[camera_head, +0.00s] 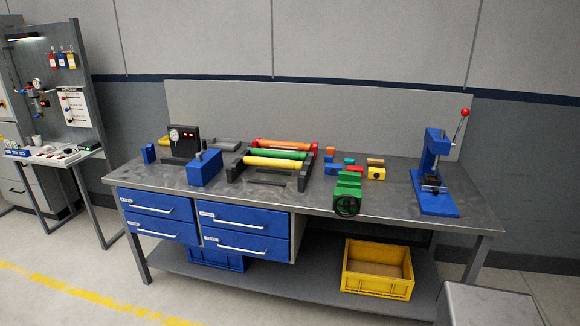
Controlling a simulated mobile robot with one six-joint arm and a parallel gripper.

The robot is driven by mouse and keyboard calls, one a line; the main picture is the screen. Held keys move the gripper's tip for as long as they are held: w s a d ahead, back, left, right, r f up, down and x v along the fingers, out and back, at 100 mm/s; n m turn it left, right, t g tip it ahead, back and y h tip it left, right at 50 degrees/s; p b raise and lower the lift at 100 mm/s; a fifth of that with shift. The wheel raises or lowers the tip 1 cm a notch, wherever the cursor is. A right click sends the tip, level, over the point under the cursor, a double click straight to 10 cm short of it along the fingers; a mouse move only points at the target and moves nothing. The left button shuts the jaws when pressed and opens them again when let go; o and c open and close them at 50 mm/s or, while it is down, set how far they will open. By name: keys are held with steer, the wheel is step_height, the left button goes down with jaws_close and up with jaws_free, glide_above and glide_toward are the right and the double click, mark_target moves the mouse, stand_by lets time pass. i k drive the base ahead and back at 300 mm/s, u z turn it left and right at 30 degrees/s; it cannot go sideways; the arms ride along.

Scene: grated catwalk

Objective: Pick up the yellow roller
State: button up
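The yellow roller (271,163) lies across a dark rack (305,177) on the metal workbench. It is the nearest of three rollers in the rack. The yellow roller's ends rest on the rack's dark side rails. My gripper does not show in this view.
A blue block (205,168) and a dark gauge box (183,141) stand left of the rack. A green vise (348,190), small coloured blocks (376,169) and a blue press (436,172) stand right. A yellow crate (378,284) sits on the lower shelf. The bench's front right is clear.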

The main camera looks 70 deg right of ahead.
mark_target(248, 161)
steer(key=u, duration=0.45)
steer(key=k, duration=0.3)
steer(key=z, duration=1.5)
steer(key=i, duration=1.15)
steer(key=z, duration=0.1)
